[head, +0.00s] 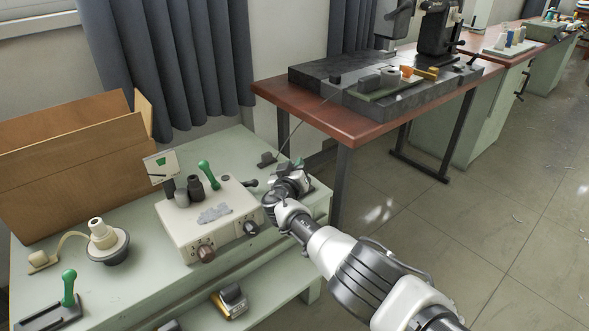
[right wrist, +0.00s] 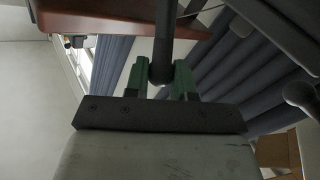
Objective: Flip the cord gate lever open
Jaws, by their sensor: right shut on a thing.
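My right gripper (head: 284,182) is at the right end of the pale green bench, beside the cream control box (head: 221,228). In the right wrist view its green-padded fingertips (right wrist: 160,78) are shut around a dark rod with a rounded end, which looks like a lever (right wrist: 163,35). In the head view the gripper hides most of what it holds. A dark stub (head: 250,183) shows just left of it; I cannot tell whether it is part of the same lever. A small dark block (head: 266,159) with a thin cord sits behind the gripper. My left gripper is out of view.
On the bench stand a green-handled lever (head: 207,174), a white round fitting with a cord (head: 104,238), another green-handled clamp (head: 68,289) and an open cardboard box (head: 65,180). A red-brown table (head: 345,130) stands behind.

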